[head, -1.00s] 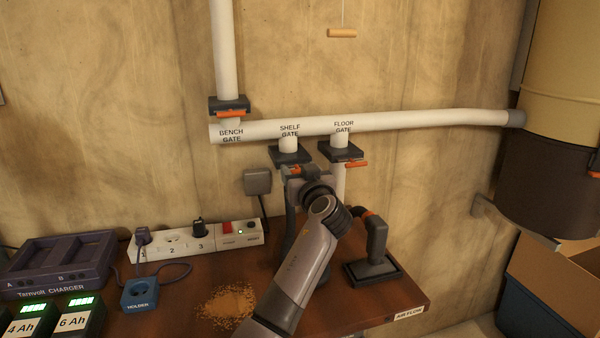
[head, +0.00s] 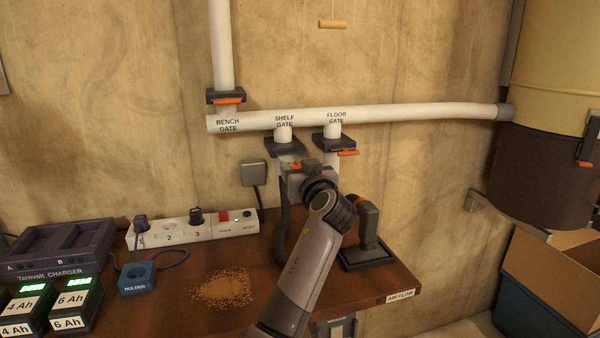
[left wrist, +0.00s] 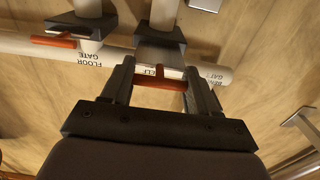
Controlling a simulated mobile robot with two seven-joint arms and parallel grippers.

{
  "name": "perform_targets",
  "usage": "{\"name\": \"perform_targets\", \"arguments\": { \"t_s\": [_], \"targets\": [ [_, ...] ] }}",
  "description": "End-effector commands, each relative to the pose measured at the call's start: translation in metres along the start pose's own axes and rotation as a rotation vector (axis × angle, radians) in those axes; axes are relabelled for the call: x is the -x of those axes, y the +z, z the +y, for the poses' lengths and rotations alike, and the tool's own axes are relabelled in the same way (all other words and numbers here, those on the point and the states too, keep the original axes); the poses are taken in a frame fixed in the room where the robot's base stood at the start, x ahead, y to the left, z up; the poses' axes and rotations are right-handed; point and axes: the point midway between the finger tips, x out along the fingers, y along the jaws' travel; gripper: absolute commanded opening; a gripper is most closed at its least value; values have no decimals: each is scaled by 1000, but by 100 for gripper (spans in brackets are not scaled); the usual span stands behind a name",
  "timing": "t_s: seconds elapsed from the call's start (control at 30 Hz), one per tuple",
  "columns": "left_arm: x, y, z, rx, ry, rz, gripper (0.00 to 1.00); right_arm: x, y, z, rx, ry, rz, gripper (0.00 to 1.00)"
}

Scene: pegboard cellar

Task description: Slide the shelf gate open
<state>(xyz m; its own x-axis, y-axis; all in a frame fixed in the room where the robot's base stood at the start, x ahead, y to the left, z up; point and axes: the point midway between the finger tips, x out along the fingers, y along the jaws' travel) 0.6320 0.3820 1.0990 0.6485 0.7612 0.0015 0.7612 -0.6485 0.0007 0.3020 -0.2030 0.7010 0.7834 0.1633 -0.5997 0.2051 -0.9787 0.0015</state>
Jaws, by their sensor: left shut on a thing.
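The shelf gate (head: 284,146) is a dark block under the white pipe, at the pipe's middle label. Its orange handle (head: 303,164) stands out toward me and to the right of the block. In the left wrist view, a bare grey slide plate (left wrist: 160,56) shows between the gate block and the orange handle (left wrist: 160,84). My left gripper (left wrist: 158,78) has its fingers on both sides of this handle and is shut on it. In the head view, my left gripper (head: 302,171) partly hides the handle. My right gripper is not in view.
The floor gate (head: 334,143) sits close to the right, and the bench gate (head: 226,96) is up left. A hose and a dark stand (head: 367,250) are near my arm. A power strip (head: 190,232), chargers and sawdust (head: 222,289) lie on the bench.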

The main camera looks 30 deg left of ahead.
Motion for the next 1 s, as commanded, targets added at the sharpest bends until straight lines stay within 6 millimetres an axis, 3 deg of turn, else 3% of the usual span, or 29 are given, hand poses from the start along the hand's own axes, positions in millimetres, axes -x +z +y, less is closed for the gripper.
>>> {"name": "perform_targets", "arguments": {
  "t_s": [0.2,0.23,0.3,0.67,1.0],
  "targets": [
    [3,4,2,-4,2,-9,5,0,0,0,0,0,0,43],
    [3,4,2,-4,2,-9,69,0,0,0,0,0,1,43],
    [2,4,2,-3,2,-8,85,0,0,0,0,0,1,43],
    [6,4,2,-2,2,-6,85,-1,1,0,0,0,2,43],
    [54,5,2,1,4,-8,85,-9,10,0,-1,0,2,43]
  ]
}}
